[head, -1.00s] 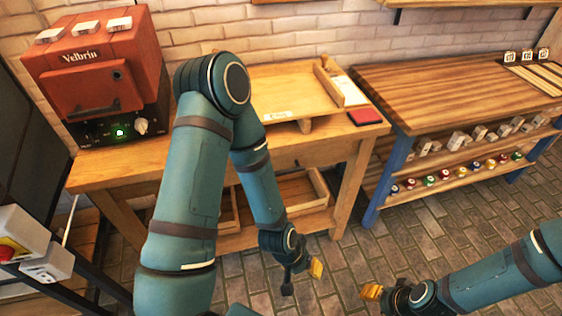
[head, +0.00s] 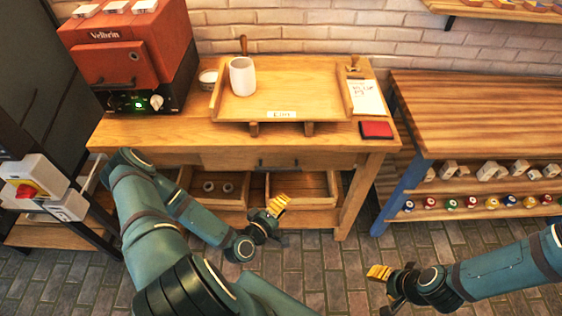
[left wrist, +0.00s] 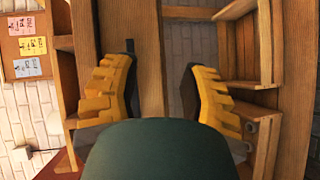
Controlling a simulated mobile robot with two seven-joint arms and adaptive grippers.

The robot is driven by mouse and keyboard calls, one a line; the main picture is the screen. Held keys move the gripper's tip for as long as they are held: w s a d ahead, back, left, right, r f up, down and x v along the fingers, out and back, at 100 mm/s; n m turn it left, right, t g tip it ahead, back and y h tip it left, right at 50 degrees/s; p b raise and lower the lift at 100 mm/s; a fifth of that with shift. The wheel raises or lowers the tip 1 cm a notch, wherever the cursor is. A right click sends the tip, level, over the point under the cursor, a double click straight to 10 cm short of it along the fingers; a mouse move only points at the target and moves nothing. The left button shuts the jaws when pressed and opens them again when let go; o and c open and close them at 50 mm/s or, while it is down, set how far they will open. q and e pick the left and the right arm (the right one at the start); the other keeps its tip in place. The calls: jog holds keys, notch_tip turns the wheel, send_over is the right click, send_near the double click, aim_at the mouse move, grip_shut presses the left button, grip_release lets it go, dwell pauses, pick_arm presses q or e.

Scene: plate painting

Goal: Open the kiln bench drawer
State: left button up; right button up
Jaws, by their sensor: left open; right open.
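The kiln bench (head: 135,133) stands against the brick wall. Its drawer front (head: 228,159) lies under the top and looks shut, with a dark bar handle (head: 278,166). My left gripper (head: 278,207) is below and in front of the handle, apart from it. In the left wrist view my left gripper (left wrist: 162,95) shows its yellow fingers spread, with wooden bench parts beyond and nothing held. My right gripper (head: 379,275) is open and empty over the floor at the right, away from the bench.
A red kiln (head: 128,50), a white cup (head: 242,76) on a wooden tray (head: 290,84) and a red pad (head: 376,130) are on the bench. Open crates (head: 302,185) sit on its lower shelf. A shelved table (head: 470,110) stands at the right. Floor in front is clear.

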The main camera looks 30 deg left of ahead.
aim_at(278, 171)
pick_arm(q)
jog(key=s+a+r+n+t+y, duration=0.2)
jog(key=a+r+n+y, duration=0.1)
jog(key=a+n+y, duration=0.15)
jog(key=shift+m+h, duration=0.25)
jog(key=w+a, duration=0.1)
jog(key=w, duration=0.3)
jog(key=w+a, duration=0.1)
jog(key=w, duration=0.8)
jog(key=shift+w+a+f, duration=0.25)
jog(key=shift+w+a, duration=0.15)
jog(key=shift+o, duration=0.2)
grip_shut()
